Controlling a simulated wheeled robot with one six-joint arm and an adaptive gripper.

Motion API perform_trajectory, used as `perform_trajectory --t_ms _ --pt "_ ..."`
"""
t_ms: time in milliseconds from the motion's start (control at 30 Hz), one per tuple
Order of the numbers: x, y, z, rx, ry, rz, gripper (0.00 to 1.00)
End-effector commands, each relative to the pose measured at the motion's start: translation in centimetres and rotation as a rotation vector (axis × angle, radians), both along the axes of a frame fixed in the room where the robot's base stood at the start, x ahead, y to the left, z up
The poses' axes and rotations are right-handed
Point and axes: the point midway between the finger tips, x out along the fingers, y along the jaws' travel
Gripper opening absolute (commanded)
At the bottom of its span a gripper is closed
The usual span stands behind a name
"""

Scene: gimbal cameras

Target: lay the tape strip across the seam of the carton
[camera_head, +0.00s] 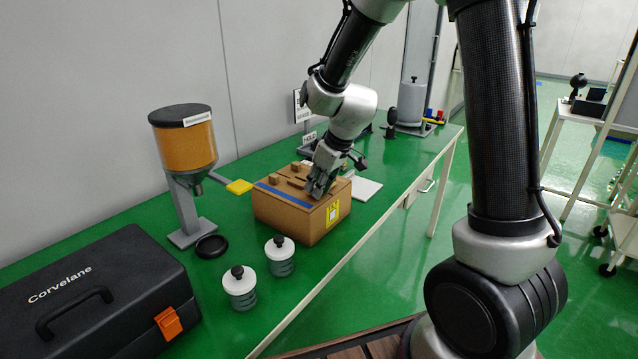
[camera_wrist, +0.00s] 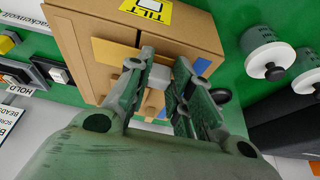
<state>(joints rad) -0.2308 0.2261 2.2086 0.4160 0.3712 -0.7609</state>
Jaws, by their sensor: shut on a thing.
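The brown carton (camera_head: 283,215) stands on the green bench; it fills the top of the wrist view (camera_wrist: 195,35). My gripper (camera_head: 318,188) points down at its top, near the right end. In the wrist view my gripper (camera_wrist: 155,75) is closed on a small pale grey block (camera_wrist: 132,76), which appears to be the grip of the tan tape strip (camera_wrist: 112,51). The strip lies over or just above the carton top, across a short dark line that looks like the seam (camera_wrist: 138,38). The fingers hide part of the strip. I cannot tell whether it touches the carton.
A blue band (camera_head: 285,197) runs along the carton top. Two lidded jars (camera_head: 280,257) (camera_head: 240,288), a hopper (camera_head: 185,140) and a black case (camera_head: 95,290) stand left and in front. A white plate (camera_head: 365,188) lies beyond the carton.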

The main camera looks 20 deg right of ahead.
Motion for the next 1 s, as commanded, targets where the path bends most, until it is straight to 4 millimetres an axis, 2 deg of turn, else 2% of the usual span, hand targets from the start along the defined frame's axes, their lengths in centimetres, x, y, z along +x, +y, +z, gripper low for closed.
perform_trajectory --t_ms 300,333,467,800,867,1000 --pt "0.0 0.0 -0.7 0.000 0.002 -0.001 0.11" --pt "0.0 0.0 -0.7 0.000 0.002 -0.001 0.23" --pt "0.0 0.0 -0.7 0.000 0.002 -0.001 0.47" --pt "-0.1 0.0 -0.4 0.001 -0.001 -0.001 0.47" --pt "-0.2 -0.1 0.0 0.001 -0.002 0.000 0.47" --pt "-0.9 -0.7 2.2 0.001 -0.005 -0.001 0.47"
